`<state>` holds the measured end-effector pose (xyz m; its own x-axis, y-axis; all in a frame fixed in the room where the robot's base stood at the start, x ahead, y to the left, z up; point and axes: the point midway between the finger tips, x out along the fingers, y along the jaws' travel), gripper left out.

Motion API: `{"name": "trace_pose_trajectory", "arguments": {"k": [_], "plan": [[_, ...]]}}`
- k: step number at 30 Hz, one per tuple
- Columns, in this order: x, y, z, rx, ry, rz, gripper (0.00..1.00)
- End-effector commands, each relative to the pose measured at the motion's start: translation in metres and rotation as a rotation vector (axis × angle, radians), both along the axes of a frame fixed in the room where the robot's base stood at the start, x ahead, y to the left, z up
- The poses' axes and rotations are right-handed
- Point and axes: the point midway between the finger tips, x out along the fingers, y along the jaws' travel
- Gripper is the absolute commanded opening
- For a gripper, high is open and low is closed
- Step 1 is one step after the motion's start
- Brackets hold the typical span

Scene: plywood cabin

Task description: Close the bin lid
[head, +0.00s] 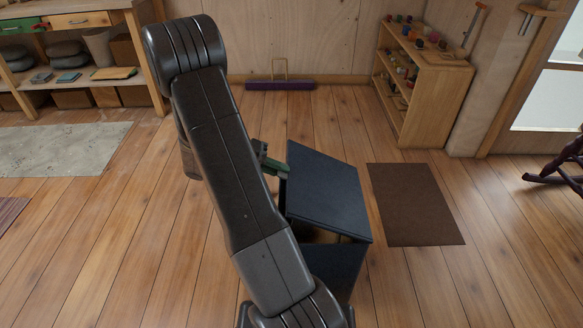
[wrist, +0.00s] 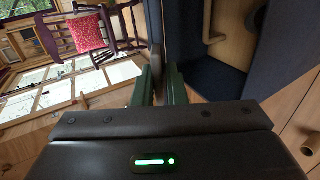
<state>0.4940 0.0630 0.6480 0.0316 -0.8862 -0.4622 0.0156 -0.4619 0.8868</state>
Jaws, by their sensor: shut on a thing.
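The bin (head: 343,268) is a dark blue box on the plank floor in the middle of the head view. Its dark blue lid (head: 325,190) is partly raised, and a gap at the near side shows a wood-coloured inside. My gripper (head: 277,167) is at the lid's left edge. In the wrist view, my gripper's green fingers (wrist: 158,88) are shut on a thin dark edge, seemingly the lid (wrist: 156,57). The wood-coloured bin inside shows to the right in that view. My arm hides the floor left of the bin and part of the gripper.
A brown mat (head: 415,204) lies right of the bin. A low wooden shelf (head: 428,85) with small coloured items stands behind it. A workbench (head: 80,60) is at back left, with a grey rug (head: 65,150) before it. A dark chair (head: 560,165) stands far right.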

Motion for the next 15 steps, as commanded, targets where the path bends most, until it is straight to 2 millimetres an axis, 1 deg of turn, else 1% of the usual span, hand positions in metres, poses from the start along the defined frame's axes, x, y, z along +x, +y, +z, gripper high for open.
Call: {"name": "trace_pose_trajectory", "arguments": {"k": [1,3,9,15], "plan": [[0.001,0.007,-0.020,-0.041,-0.001,0.005,0.00],[0.000,0.014,-0.035,-0.095,-0.003,0.004,0.00],[0.000,0.026,-0.069,-0.089,-0.005,0.003,0.00],[0.000,0.031,-0.092,-0.085,-0.005,0.001,0.00]]}}
